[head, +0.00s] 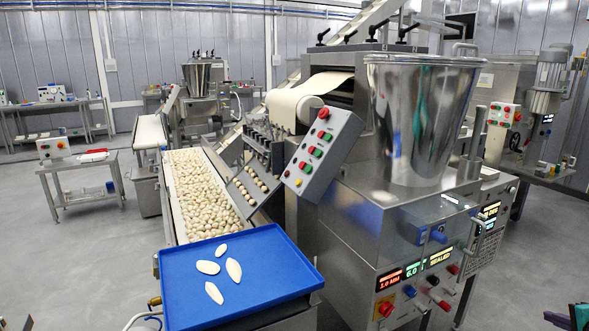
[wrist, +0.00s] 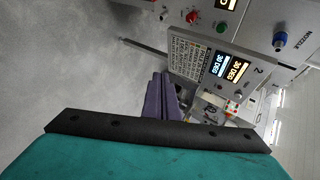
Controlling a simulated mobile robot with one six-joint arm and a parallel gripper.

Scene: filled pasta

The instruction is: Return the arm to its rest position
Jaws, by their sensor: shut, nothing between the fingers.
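My gripper (wrist: 160,80) shows in the wrist view as two purple fingers side by side beyond a black bar and a teal housing. The fingers are shut with nothing between them. They stand in front of open grey floor and the machine's control side, and no contact shows. In the head view only a small teal and dark part of my arm shows at the bottom right corner. The rest of the arm is out of view, so its full pose cannot be told.
The pasta machine (head: 375,235) with its steel hopper (head: 420,120) fills the centre right. A blue tray (head: 260,290) with several pale pasta pieces stands at the front. A conveyor (head: 172,215) full of pasta runs behind it. Grey floor (head: 90,240) is free at left.

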